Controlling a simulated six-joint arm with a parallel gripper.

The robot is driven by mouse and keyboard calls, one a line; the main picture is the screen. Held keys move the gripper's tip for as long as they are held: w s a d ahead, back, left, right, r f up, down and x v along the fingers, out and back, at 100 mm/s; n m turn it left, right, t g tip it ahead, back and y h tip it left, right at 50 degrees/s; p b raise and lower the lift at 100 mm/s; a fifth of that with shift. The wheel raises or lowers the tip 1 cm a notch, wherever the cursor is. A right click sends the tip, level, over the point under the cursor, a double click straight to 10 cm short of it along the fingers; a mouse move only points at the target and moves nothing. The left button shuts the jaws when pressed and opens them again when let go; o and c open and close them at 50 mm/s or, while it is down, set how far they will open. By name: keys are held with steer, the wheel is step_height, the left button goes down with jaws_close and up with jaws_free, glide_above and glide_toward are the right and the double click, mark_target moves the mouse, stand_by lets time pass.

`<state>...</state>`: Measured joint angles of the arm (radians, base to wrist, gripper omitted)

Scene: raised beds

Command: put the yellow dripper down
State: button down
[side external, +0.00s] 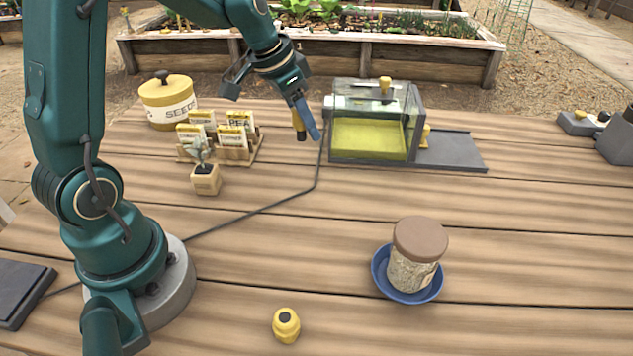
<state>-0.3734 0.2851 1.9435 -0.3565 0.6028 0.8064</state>
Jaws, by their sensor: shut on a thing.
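My gripper (305,118), with blue fingers, points down above the back of the wooden table, between the seed packets and the clear box. It is shut on a small yellow thing with a dark lower end, which looks like the yellow dripper (298,122). The dripper is partly hidden by the near finger and seems to be held above the tabletop. A similar small yellow piece with a dark top (286,325) stands at the front of the table, well away from my gripper.
A clear box (368,112) with a yellow-green inside and a grey ramp (452,152) stands right of my gripper. Seed packets (236,140), a potted plant (206,180) and a seed tin (168,100) stand left. A lidded jar (413,265) sits on a blue saucer (380,277). The middle planks are mostly clear, crossed by a cable.

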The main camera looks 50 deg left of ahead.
glide_above(353, 187)
steer(key=s, duration=0.2)
steer(key=f, duration=0.5)
steer(key=shift+w+a+f, duration=0.1)
steer(key=shift+w, duration=0.15)
steer(key=shift+f, duration=2)
steer(key=c, duration=0.5)
jaws_free()
steer(key=shift+f, duration=0.1)
